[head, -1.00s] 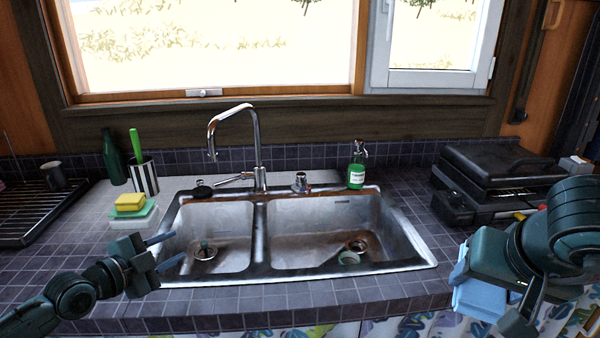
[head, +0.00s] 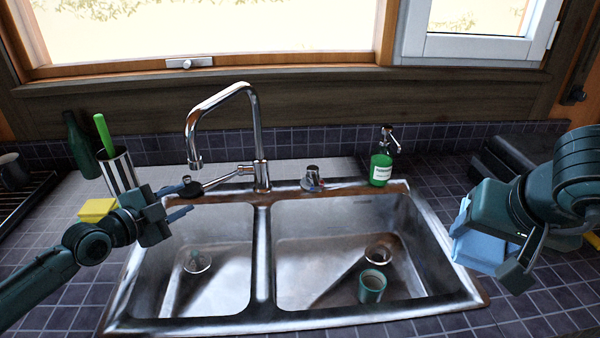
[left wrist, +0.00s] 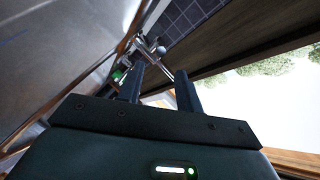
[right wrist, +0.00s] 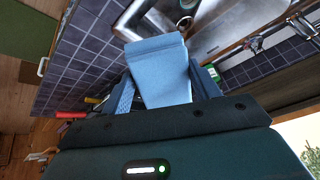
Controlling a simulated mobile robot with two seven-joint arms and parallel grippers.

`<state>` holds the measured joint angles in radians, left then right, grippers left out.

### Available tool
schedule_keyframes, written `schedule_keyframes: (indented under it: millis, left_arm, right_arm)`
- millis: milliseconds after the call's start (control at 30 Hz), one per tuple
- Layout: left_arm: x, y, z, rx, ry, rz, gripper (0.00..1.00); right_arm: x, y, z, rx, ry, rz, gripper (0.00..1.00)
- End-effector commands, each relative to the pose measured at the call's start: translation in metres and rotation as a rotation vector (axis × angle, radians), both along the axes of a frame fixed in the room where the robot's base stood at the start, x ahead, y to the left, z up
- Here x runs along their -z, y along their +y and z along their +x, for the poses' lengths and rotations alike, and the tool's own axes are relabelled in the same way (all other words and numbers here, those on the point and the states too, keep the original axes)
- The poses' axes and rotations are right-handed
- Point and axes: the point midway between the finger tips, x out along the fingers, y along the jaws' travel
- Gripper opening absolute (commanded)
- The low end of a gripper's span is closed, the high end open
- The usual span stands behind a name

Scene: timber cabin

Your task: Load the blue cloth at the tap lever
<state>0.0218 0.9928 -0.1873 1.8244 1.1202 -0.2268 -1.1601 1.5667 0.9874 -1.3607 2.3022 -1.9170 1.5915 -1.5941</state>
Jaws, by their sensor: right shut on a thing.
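The blue cloth (head: 470,250) hangs folded from my right gripper (head: 500,245), at the right of the sink. The right wrist view shows the cloth (right wrist: 160,75) clamped between the fingers, its flat face outward. The chrome tap lever (head: 228,176) points left from the base of the tap (head: 261,175) behind the sink. My left gripper (head: 182,203) is over the left basin's back left corner, just short of the lever's outer end. Its two fingers stand apart and empty in the left wrist view (left wrist: 158,92). Whether they touch anything cannot be told.
The double sink (head: 262,285) holds a teal cup (head: 372,287) in its right basin. A green soap bottle (head: 381,168) stands behind it at the right. A striped holder (head: 118,170) and a yellow sponge (head: 97,209) are close to my left arm. The window (head: 200,35) is behind.

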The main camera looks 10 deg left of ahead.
Motion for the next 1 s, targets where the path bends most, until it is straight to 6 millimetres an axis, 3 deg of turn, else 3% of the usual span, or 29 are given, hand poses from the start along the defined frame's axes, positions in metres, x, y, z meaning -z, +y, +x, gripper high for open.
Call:
schedule_keyframes:
  millis: [533, 700, 1000]
  left_arm:
    - [0.019, -0.032, 0.085, 0.002, -0.001, -0.003, 0.35]
    - [0.021, -0.037, 0.097, 0.002, -0.001, -0.001, 0.35]
    - [0.023, -0.038, 0.099, 0.004, 0.0, 0.001, 0.35]
  right_arm:
    - [-0.003, 0.0, 0.0, 0.0, 0.0, 0.0, 0.43]
    - [-0.003, 0.0, 0.0, 0.0, 0.0, 0.0, 0.43]
    - [-0.003, 0.0, 0.0, 0.0, 0.0, 0.0, 0.43]
